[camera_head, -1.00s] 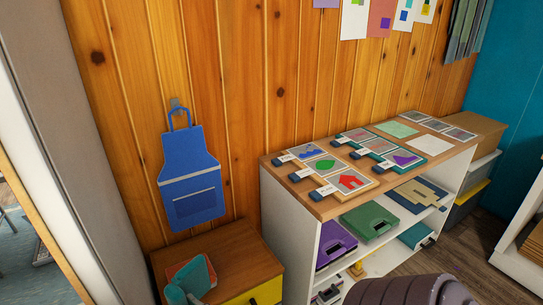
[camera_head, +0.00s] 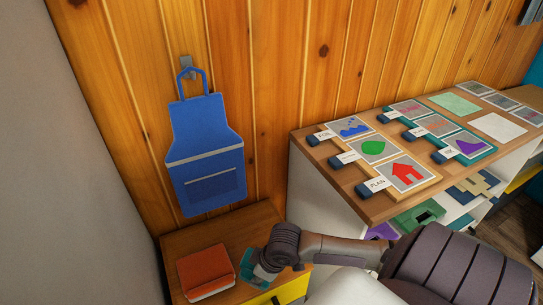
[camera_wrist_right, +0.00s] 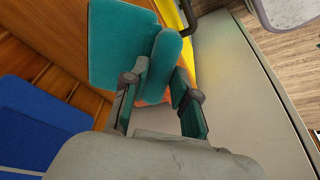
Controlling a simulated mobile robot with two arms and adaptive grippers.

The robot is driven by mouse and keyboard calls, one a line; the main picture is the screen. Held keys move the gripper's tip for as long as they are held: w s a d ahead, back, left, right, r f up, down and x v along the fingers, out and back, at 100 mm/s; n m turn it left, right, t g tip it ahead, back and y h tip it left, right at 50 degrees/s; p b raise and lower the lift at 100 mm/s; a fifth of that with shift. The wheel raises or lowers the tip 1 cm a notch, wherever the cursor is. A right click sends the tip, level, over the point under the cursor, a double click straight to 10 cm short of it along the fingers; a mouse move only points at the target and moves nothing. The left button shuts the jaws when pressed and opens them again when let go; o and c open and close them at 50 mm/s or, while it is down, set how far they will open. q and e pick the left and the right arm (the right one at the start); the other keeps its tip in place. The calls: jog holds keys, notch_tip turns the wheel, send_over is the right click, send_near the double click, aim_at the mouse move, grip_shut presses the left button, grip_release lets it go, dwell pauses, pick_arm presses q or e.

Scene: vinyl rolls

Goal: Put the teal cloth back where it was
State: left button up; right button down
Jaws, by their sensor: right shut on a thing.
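The teal cloth (camera_wrist_right: 115,42) is folded and sits between the fingers of my right gripper (camera_wrist_right: 158,85) in the right wrist view. In the head view, a small part of the teal cloth (camera_head: 246,264) shows at the tip of my right gripper (camera_head: 258,270), above the right part of the small wooden cabinet (camera_head: 222,238). The gripper is shut on the cloth. Whether the cloth touches the cabinet top is unclear. My left gripper is not in view.
A blue apron (camera_head: 205,155) hangs from a hook on the wood wall behind the cabinet. A white shelf unit with a wooden top (camera_head: 345,205) and picture cards stands at the right. A grey wall (camera_head: 90,180) borders the left. The cabinet has a yellow drawer front (camera_head: 285,291).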

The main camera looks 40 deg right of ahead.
jog(key=s+d+g+h+b, duration=0.1)
jog(key=s+d+g+h, duration=0.15)
jog(key=d, duration=1.05)
jog(key=shift+g+y, duration=0.45)
jog(key=w+f, duration=0.2)
jog(key=w, duration=0.1)
jog(key=w+a+f+b, duration=0.1)
jog(key=w+f, duration=0.1)
jog(key=w, duration=0.2)
jog(key=w+a+f, duration=0.1)
jog(key=w+f, duration=0.2)
jog(key=shift+w+a+b, duration=0.15)
jog(key=shift+b, duration=0.25)
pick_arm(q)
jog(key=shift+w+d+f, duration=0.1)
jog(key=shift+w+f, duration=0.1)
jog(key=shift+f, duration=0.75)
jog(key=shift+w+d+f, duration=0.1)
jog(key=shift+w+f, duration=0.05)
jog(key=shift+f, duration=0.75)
pick_arm(e)
jog(key=shift+f, duration=2.1)
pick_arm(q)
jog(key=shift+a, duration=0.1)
pick_arm(e)
jog(key=c, duration=0.9)
grip_release()
